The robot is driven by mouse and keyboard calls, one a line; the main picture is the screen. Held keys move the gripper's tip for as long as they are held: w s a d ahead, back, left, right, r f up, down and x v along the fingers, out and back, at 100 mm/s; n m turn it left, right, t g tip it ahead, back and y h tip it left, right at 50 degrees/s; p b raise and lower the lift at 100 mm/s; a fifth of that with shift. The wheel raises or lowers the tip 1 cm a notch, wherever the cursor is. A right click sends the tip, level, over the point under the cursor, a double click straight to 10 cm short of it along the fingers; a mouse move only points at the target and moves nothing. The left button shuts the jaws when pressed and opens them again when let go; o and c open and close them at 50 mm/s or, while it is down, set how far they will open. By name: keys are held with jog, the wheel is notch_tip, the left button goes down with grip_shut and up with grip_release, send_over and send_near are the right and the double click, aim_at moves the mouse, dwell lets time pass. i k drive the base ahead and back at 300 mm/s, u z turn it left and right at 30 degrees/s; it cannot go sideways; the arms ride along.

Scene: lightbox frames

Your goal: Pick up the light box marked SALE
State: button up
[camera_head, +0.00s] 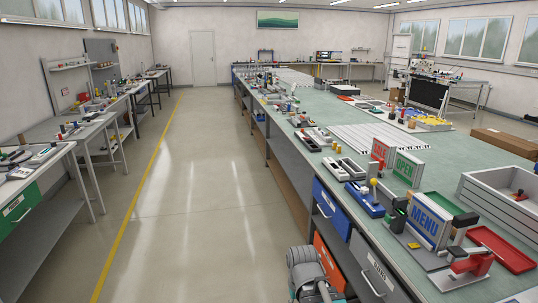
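Three light boxes stand upright on the long green-topped bench. The red-faced one (380,153) is the farthest; its lettering is small and slanted but seems to read SALE. A green-faced light box (407,168) stands close to its right and a little nearer. A blue-lettered MENU light box (430,221) stands nearer the front, among tools. A grey rounded part of my arm shows at the bottom edge, low beside the bench. My gripper's fingers are not visible, and nothing is seen touching the light boxes.
The bench (450,150) is crowded near the signs: a blue tool with a yellow knob (365,198), a red tray (502,249), a grey crate (505,195) and a red clamp-like tool (470,264). Drawers line its side. The floor aisle (205,190) on the left is clear.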

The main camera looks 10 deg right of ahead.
aim_at(381, 148)
jog(key=u, duration=0.05)
jog(key=i, duration=1.5)
jog(key=z, duration=1.4)
